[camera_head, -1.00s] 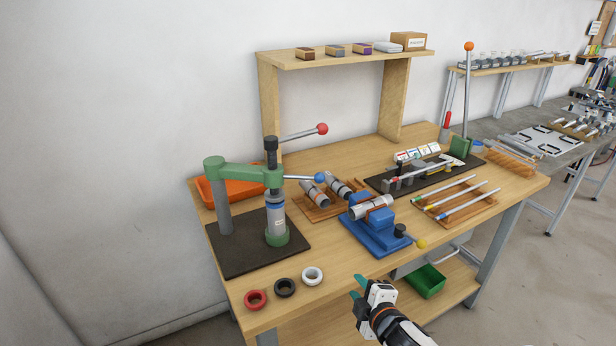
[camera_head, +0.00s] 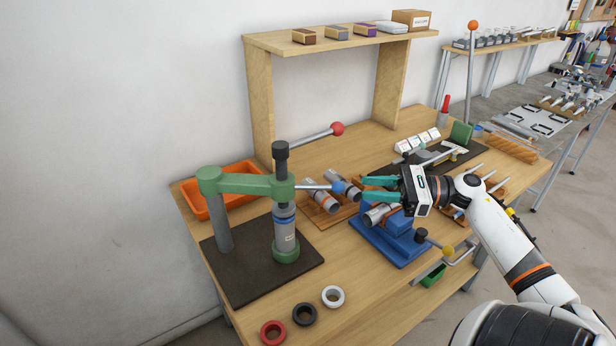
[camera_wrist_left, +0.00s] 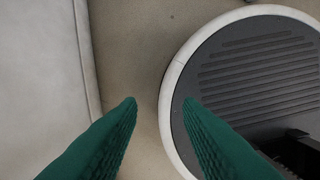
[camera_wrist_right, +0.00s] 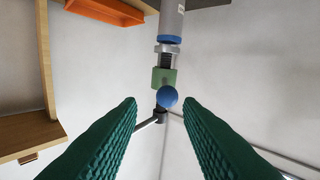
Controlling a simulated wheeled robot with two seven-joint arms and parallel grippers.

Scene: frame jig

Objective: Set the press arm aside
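The press has a green press arm (camera_head: 245,184) on a grey post, standing on a dark base plate (camera_head: 240,270). The arm reaches over a grey cylinder with a blue band (camera_head: 285,228) seated in a green cup. A rod with a blue ball (camera_head: 338,187) sticks out of the arm's end to the right. My right gripper (camera_head: 363,189) is open, its teal fingers pointing at the blue ball from the right, with a small gap. In the right wrist view the blue ball (camera_wrist_right: 167,97) lies between and beyond the fingertips. My left gripper (camera_wrist_left: 160,102) is open and empty over the floor.
A red-ball lever (camera_head: 337,129) rises behind the press. An orange tray (camera_head: 230,195) is behind it. Grey cylinders on a wooden rack (camera_head: 322,196) and a blue vise (camera_head: 385,240) stand to the right. Several rings, one white (camera_head: 333,296), lie in front.

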